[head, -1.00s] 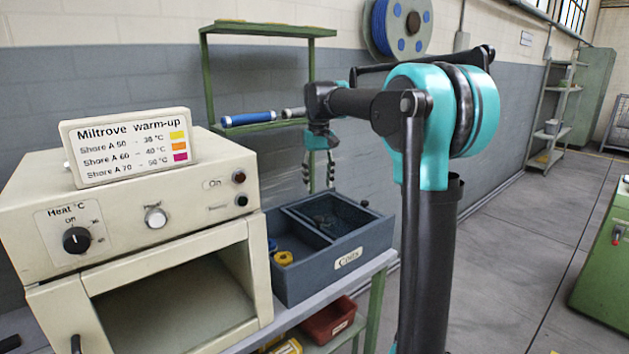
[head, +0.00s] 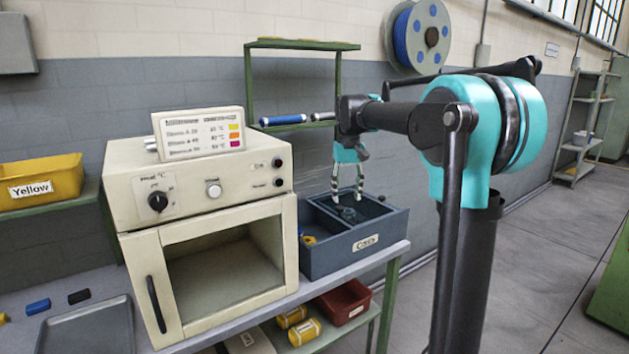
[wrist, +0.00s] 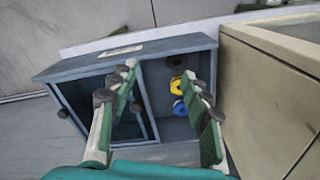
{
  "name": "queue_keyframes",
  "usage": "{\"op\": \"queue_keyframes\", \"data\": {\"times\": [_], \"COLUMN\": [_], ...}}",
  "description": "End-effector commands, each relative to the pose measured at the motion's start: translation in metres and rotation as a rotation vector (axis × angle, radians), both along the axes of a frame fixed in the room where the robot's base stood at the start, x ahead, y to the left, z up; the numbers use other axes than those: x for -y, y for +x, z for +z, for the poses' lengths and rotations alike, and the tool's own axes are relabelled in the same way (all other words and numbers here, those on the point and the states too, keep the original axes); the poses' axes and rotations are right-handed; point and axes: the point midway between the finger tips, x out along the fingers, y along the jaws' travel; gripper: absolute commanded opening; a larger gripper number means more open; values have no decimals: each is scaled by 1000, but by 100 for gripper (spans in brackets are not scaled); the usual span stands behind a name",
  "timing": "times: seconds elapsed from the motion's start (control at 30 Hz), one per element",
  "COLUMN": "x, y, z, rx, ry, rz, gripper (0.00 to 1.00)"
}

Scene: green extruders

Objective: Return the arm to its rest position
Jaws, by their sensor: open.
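My arm reaches out to the left from its dark column in the head view. My gripper (head: 347,193) hangs pointing down above the blue-grey divided box labelled "Cores" (head: 335,262). Its fingers are apart with nothing between them, and they also show in the wrist view (wrist: 165,100). In the wrist view, a yellow round piece (wrist: 176,86) and a blue round piece (wrist: 180,107) lie in the compartment nearer the oven. A dark round piece (wrist: 176,62) is in the same compartment. The other compartment is partly hidden by a finger.
A cream oven (head: 215,240) with a glass-like front stands left of the box, a sign (head: 200,134) on top. A green shelf rack (head: 249,95) and a blue spool (head: 417,37) are behind my arm. A yellow bin (head: 40,181) is far left.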

Motion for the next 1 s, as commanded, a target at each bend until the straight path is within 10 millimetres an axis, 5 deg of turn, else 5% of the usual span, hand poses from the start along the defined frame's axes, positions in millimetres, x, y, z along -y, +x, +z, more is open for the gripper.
{"op": "queue_keyframes", "data": {"times": [0.33, 0.57, 0.67, 1.0], "x": [18, 39, 50, 88], "y": [-28, -68, -97, -241], "z": [-37, -81, -111, -235], "rx": [50, 111, 150, 315], "ry": [8, 18, 23, 37], "rz": [-30, -64, -85, -174], "gripper": [48, 48, 48, 48]}}
